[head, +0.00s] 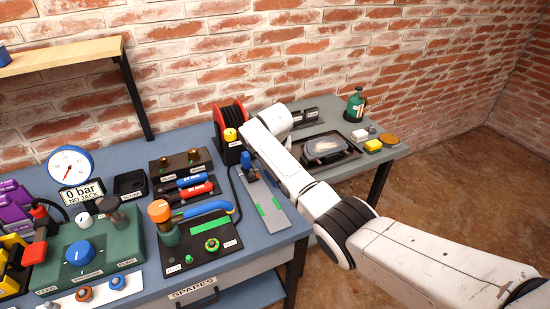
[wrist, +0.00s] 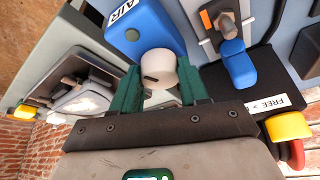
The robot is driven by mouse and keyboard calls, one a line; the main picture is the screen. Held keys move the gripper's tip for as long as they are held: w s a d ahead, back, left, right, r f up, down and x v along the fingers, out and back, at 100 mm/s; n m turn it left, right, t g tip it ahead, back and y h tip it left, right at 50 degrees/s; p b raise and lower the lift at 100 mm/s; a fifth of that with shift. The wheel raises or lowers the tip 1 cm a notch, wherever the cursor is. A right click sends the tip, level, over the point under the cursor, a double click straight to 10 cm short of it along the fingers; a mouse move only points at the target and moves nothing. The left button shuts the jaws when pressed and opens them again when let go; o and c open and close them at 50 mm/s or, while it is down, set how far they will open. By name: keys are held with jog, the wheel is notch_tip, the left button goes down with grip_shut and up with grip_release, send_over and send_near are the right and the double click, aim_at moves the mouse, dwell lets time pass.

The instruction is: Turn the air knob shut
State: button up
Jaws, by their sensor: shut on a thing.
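The air knob (wrist: 158,64) is a small white round knob with a dark mark on its side. It sits on a blue box (wrist: 126,38) labelled AIR. In the wrist view my gripper (wrist: 160,88) has its two green fingers on either side of the knob, shut on it. The knob's lower part is hidden between the fingers. In the head view my white arm reaches over the bench and hides the gripper, the knob and the blue box.
A blue-handled piece (head: 247,165) rests on a grey plate nearby. A tray (head: 343,157) holds a grey object at right. The bench's left side is crowded.

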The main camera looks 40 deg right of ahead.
jog(key=m+h+b, duration=0.1)
jog(key=m, duration=0.1)
jog(key=shift+w+a+m+g, duration=0.1)
jog(key=shift+w+m+g, duration=0.05)
jog(key=shift+m+g, duration=0.2)
jog(key=shift+m+g+b, duration=0.25)
jog(key=shift+m+b, duration=0.3)
jog(key=shift+m, duration=0.2)
jog(key=shift+r, duration=0.15)
jog(key=o, duration=1.1)
jog(key=shift+c, duration=0.2)
jog(key=v, duration=1)
jog(key=shift+a+r, duration=0.2)
jog(key=shift+r, duration=0.05)
